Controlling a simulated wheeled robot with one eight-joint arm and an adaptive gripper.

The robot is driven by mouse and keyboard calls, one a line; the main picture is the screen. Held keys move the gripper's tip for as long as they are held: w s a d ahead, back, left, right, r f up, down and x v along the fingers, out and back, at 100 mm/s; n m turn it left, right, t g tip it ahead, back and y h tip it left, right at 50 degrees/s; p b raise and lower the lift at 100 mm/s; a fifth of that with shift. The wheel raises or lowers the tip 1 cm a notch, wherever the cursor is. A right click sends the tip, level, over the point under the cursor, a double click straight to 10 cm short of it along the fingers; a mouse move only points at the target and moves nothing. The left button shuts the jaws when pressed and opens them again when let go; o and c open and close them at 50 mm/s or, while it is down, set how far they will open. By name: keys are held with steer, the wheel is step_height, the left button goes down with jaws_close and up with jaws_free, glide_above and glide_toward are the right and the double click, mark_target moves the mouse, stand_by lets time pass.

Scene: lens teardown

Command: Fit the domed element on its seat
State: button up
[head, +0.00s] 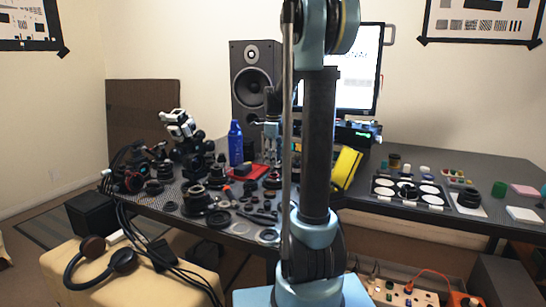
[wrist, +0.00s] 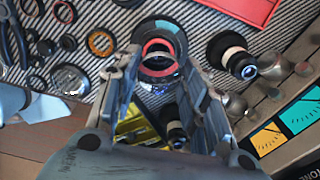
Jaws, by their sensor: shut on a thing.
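In the wrist view my gripper (wrist: 159,69) has its two fingers either side of a small round, silver-rimmed piece (wrist: 160,74), shut on it. This seems to be the domed element; its dome cannot be made out clearly. Just beyond it is a dark ring with a teal segment (wrist: 172,28) and a red inner ring (wrist: 157,44), perhaps the seat. The held piece overlaps the near side of this ring in the picture; whether they touch I cannot tell. In the head view my gripper (head: 270,150) is low over the table beside a red tray, small and partly hidden by my arm.
The striped mat (wrist: 118,22) holds several loose rings at left. A lens barrel (wrist: 230,52) stands close on the right, and a yellow object (wrist: 138,132) lies below. The red tray (wrist: 245,8) is at the top. A blue bottle (head: 236,143) stands behind the parts.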

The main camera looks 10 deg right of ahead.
steer(key=shift+f, duration=2.55)
steer(key=shift+a+f, duration=0.1)
steer(key=shift+f, duration=0.1)
stand_by(0.7)
steer(key=o, duration=1.1)
steer(key=shift+o, duration=0.5)
steer(key=shift+o, duration=1.3)
steer(key=shift+r, duration=0.1)
steer(key=shift+r, duration=3.4)
